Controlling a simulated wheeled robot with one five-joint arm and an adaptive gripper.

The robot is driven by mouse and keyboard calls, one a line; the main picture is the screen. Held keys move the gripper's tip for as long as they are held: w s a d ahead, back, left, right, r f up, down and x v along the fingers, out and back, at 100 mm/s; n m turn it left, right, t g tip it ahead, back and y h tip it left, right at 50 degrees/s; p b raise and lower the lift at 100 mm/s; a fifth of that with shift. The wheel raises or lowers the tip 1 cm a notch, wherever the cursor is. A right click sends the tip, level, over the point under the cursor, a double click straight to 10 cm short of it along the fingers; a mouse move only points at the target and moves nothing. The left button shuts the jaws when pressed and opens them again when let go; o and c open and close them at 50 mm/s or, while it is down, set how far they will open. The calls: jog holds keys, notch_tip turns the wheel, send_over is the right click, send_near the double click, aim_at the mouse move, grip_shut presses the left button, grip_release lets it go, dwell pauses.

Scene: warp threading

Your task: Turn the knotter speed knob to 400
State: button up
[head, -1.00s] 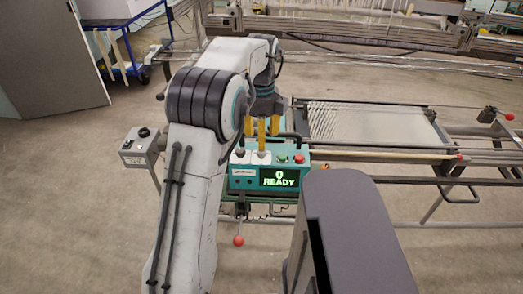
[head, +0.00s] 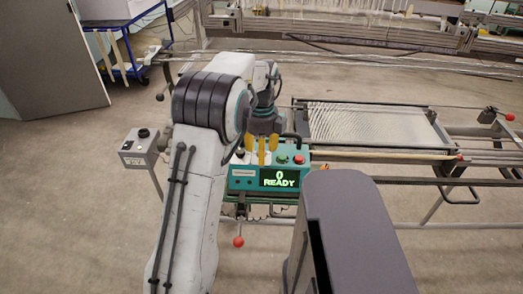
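The teal knotter control box (head: 241,182) stands left of the frame, its display (head: 279,179) reading "0 READY" in green. On its top are a green button (head: 282,158), a red button (head: 299,159) and white dial plates (head: 238,158) at the left.
A grey switch box (head: 139,147) on a post stands at the left. The warp frame (head: 375,125) with rails and red ball handles spreads to the right. A blue cart (head: 120,22) is at the back left. Bare floor lies at the front left.

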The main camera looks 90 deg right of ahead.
grip_shut()
jog(key=shift+m, duration=0.7)
jog(key=shift+o, duration=0.8)
grip_release()
notch_tip(320, 180, up, 12)
jog(key=shift+o, duration=0.2)
